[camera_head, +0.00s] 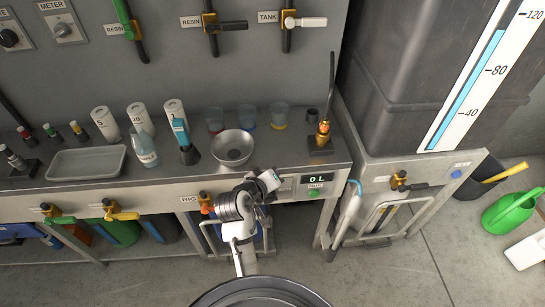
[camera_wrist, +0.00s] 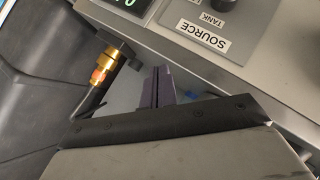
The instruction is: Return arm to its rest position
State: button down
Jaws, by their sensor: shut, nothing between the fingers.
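My arm rises from the bottom of the head view in front of the workbench (camera_head: 350,158). My gripper (camera_head: 272,178) is at the bench's front edge, just left of the panel with the "0 L" display (camera_head: 316,180), and is small there. In the wrist view, the dark fingers of my gripper (camera_wrist: 164,84) are together, with nothing seen between them. A brass fitting (camera_wrist: 104,62) on a black hose shows to their left, and a grey panel labelled "SOURCE TANK" (camera_wrist: 262,38) to their upper right. I cannot tell whether the fingers touch anything.
A metal bowl (camera_head: 232,147), bottles and a grey tray (camera_head: 86,161) stand on the bench. Brass-fitted valves line the front edge. A large grey tank (camera_head: 395,70) stands right. Open floor (camera_head: 420,265) lies to the lower right, near a green watering can (camera_head: 508,212).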

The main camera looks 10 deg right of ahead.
notch_tip(320, 180, up, 9)
jog(key=shift+r, duration=0.1)
